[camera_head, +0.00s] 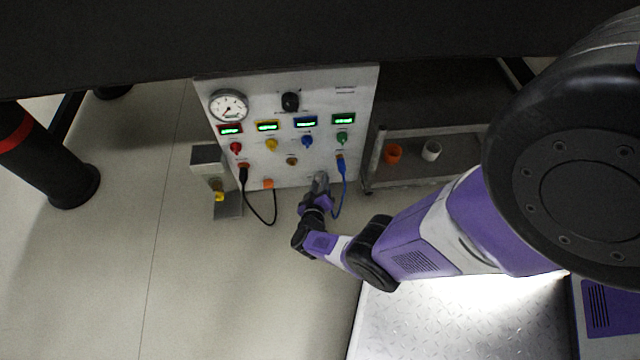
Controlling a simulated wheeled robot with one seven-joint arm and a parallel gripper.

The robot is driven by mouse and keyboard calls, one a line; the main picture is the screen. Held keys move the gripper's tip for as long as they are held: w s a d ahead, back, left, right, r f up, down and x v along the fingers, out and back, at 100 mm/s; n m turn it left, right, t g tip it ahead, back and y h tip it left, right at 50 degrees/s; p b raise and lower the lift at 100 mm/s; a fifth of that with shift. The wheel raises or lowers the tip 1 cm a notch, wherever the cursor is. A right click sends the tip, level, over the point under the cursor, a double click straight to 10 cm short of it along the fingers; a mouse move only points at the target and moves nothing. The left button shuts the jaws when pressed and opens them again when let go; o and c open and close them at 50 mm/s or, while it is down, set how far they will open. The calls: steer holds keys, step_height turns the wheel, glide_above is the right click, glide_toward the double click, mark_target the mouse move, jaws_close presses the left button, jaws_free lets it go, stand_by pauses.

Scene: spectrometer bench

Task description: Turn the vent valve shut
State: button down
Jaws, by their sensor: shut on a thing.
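The white instrument panel (325,100) stands upright with a gauge, displays and coloured knobs on its face. My gripper (320,182) is at the panel's lower edge, right of centre, and is shut on a small part there. This part looks to be the vent valve, but the fingers cover it, so its shape and turn angle cannot be made out. A yellow-ended brass fitting (218,196) sits apart on a grey bracket left of the panel.
A blue cable (343,185) hangs close to the right of my gripper. A black cable (265,218) loops down on the left. An orange cup (393,153) and a white cup (431,150) stand on a shelf at the right. The floor (200,290) in front is clear.

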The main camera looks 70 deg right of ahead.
steer(key=c, duration=1)
jaws_free()
steer(key=shift+c, duration=0.2)
steer(key=p+v, duration=0.3)
steer(key=v, duration=0.4)
steer(key=shift+a, duration=0.4)
steer(key=shift+r, duration=0.1)
